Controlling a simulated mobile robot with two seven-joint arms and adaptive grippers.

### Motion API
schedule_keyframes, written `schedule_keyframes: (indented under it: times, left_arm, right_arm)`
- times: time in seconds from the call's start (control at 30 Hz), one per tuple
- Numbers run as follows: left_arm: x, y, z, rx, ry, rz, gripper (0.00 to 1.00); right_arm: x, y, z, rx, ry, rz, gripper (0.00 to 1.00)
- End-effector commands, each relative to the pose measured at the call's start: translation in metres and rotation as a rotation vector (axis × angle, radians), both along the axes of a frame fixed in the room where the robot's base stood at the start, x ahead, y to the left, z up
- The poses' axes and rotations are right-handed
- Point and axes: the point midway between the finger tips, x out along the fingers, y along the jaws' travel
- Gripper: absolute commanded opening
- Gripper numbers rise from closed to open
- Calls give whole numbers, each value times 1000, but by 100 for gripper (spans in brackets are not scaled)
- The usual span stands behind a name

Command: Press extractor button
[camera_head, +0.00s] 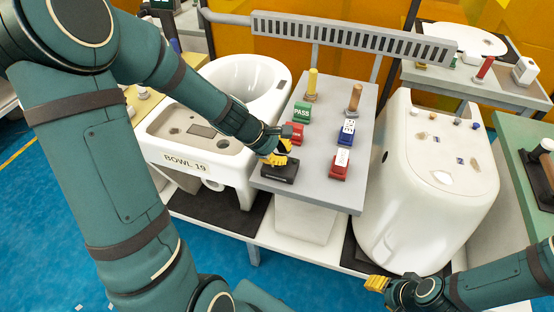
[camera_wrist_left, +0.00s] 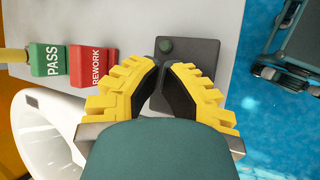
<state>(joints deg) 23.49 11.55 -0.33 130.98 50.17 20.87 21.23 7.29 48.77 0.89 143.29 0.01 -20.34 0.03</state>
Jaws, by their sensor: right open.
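The button itself is not clear in the head view, where the left gripper (camera_head: 279,158) is just above the box. Contact cannot be told. My right gripper (camera_head: 377,284) is open, low at the front right, away from the panel.
The grey panel (camera_head: 325,190) also holds a green PASS block (camera_head: 302,113), a red REWORK block (camera_head: 295,134), a blue block (camera_head: 347,131), another red block (camera_head: 340,165) and two upright posts. White toilet BOWL 19 (camera_head: 250,80) stands left, another white toilet (camera_head: 430,205) right.

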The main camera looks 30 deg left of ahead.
Motion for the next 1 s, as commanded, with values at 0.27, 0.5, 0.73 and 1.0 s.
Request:
schedule_keyframes:
  times: [0.27, 0.5, 0.73, 1.0]
  left_arm:
    - [-1, 1, 7, 0, 3, 1, 0]
    - [0, 1, 7, 0, 2, 2, 0]
    - [0, 1, 21, 0, 1, 1, 0]
    - [0, 1, 46, 1, 1, 0, 0]
  right_arm:
    - [0, 0, 7, 0, 0, 0, 49]
    - [0, 0, 7, 0, 0, 0, 49]
    - [0, 0, 19, 0, 0, 0, 49]
    - [0, 0, 42, 0, 0, 0, 49]
